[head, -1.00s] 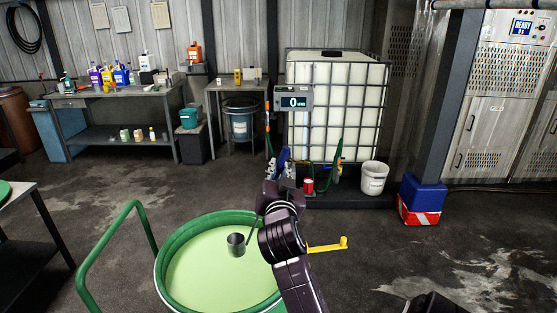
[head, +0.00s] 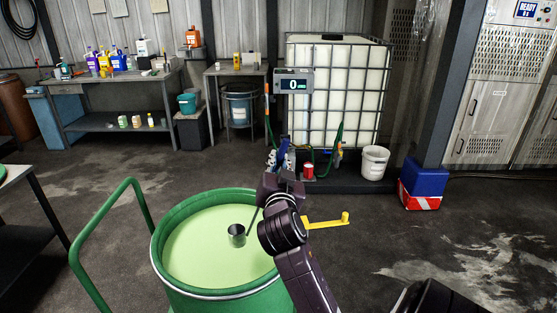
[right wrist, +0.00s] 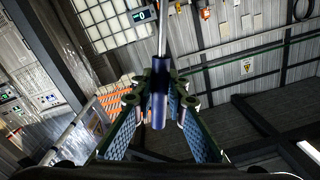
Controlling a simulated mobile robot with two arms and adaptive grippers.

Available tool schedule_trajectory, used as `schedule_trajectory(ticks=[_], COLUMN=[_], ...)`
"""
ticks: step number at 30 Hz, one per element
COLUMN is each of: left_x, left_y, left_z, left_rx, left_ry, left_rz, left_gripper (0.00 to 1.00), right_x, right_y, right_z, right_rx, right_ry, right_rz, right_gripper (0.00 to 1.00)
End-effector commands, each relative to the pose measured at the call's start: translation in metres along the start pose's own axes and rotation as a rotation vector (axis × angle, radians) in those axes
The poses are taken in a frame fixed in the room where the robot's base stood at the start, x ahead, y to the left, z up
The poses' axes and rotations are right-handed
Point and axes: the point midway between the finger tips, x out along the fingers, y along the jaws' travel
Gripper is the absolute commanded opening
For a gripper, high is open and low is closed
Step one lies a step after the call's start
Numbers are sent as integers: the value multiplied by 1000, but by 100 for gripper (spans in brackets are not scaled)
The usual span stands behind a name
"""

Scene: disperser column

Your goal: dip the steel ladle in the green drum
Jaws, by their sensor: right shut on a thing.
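The green drum (head: 172,280) stands in front of me in the head view, open on top and full of pale green liquid (head: 200,250). The ladle's steel cup (head: 237,236) is upright over the liquid, inside the rim. Its whole side shows; I cannot tell whether its bottom touches the liquid. The thin stem rises from the cup toward my right gripper (head: 280,172), which is at the drum's right side. In the right wrist view, the ladle's blue handle (right wrist: 159,90) is between the fingers of my right gripper (right wrist: 160,95), which are shut on it. My left gripper is out of view.
A green tubular rail (head: 90,225) stands left of the drum. A yellow crank-like handle (head: 328,221) sticks out right of my right arm. A caged white tank (head: 335,95), a white bucket (head: 374,163) and a blue-red box (head: 421,185) stand behind. Floor lies free at right.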

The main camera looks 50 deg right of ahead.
Motion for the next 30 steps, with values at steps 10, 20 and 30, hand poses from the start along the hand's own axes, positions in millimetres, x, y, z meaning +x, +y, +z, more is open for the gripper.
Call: schedule_trajectory(ticks=[10,20,30], left_x=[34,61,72], left_y=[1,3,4], left_z=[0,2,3], left_rx=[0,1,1], left_ry=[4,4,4], left_rz=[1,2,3], left_gripper=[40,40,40], right_x=[0,1,1], right_y=[13,25,30], right_z=[36,66,79], right_rx=[4,4,4], right_ry=[2,3,3], right_rz=[-1,-1,-1], right_gripper=[0,0,0])
